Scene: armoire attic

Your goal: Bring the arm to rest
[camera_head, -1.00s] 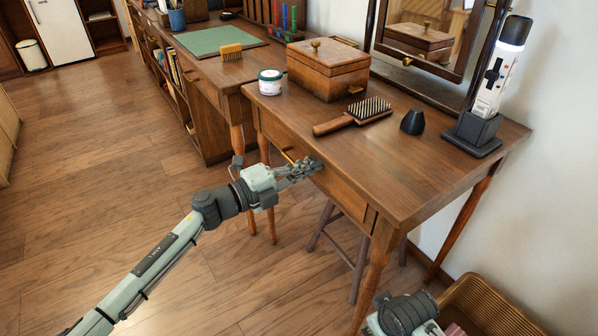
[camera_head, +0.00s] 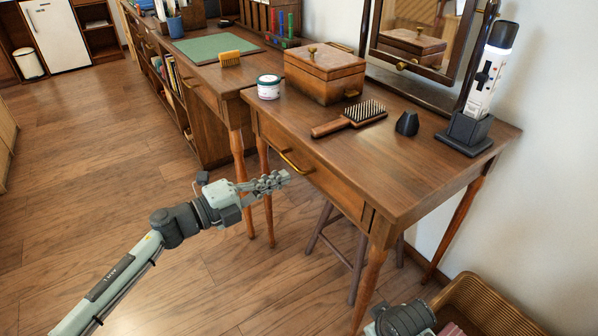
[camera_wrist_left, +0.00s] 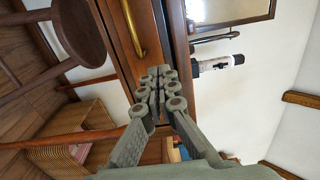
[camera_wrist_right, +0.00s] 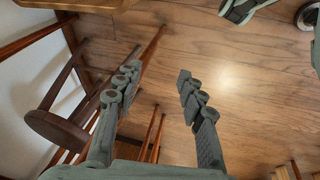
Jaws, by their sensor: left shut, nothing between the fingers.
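My left gripper (camera_head: 276,182) is shut and empty in front of the dressing table's drawer (camera_head: 310,175), a little left of its brass handle (camera_head: 296,162) in the head view. The drawer looks closed. In the left wrist view the shut fingers (camera_wrist_left: 158,88) point toward the table front, with the brass handle (camera_wrist_left: 133,27) above them. My right gripper's fingers are out of sight in the head view, where only part of its wrist shows at the bottom. In the right wrist view the right fingers (camera_wrist_right: 158,88) stand apart with nothing between them, above the floor.
The dressing table (camera_head: 400,185) carries a wooden box (camera_head: 326,75), a hairbrush (camera_head: 350,118), a jar (camera_head: 268,88) and a white device on a dark stand (camera_head: 464,132). A stool (camera_head: 335,240) is under it. A wicker basket (camera_head: 490,300) stands at lower right. Floor at left is clear.

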